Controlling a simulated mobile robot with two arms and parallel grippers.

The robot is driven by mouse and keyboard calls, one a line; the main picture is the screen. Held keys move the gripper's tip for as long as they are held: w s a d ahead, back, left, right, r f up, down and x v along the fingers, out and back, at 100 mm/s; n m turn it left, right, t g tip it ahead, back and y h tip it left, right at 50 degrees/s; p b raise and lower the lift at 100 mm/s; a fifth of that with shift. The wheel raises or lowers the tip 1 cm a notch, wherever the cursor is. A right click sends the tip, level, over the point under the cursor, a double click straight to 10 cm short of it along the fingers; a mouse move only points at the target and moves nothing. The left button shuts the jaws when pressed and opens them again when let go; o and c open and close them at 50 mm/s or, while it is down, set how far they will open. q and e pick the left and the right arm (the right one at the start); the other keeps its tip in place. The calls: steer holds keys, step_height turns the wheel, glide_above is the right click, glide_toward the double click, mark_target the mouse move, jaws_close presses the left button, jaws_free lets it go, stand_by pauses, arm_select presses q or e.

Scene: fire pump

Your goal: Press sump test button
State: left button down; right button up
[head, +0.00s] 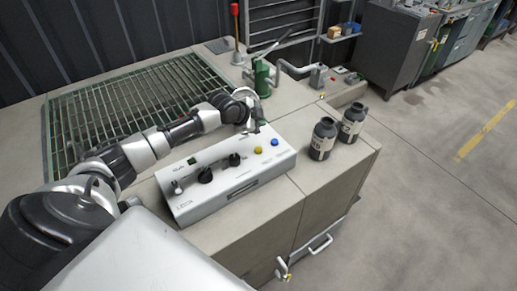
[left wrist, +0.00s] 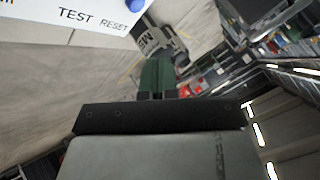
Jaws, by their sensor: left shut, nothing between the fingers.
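The white control panel (head: 222,182) lies on the concrete ledge, with a yellow button (head: 258,150) and a blue button (head: 274,142) at its right end. In the left wrist view, the panel edge (left wrist: 95,15) shows the printed words TEST and RESET, with the blue button (left wrist: 137,4) beside RESET. My left gripper (head: 257,127) is shut and empty, above the back edge of the panel, behind the yellow button and apart from it. Its shut fingers (left wrist: 157,78) also show in the left wrist view. My right gripper is not in view.
Two dark labelled bottles (head: 323,138) stand on the ledge right of the panel. Black knobs (head: 205,175) sit on the panel's left part. A green hand pump (head: 262,78) stands behind the gripper. A green grating (head: 120,105) covers the pit at back left.

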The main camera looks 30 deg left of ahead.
mark_target(259, 150)
arm_select(q)
step_height(259, 150, down, 8)
steer(key=b, duration=0.6)
steer(key=shift+f+b, duration=0.15)
steer(key=shift+b, duration=0.15)
steer(key=shift+f, duration=0.3)
stand_by(1.3)
steer(key=shift+f+b, duration=0.35)
steer(key=shift+f+b, duration=0.4)
steer(key=shift+f, duration=0.2)
stand_by(0.6)
steer(key=shift+r, duration=0.1)
steer(key=shift+r+p, duration=0.8)
steer(key=shift+r, duration=0.1)
steer(key=shift+r, duration=0.1)
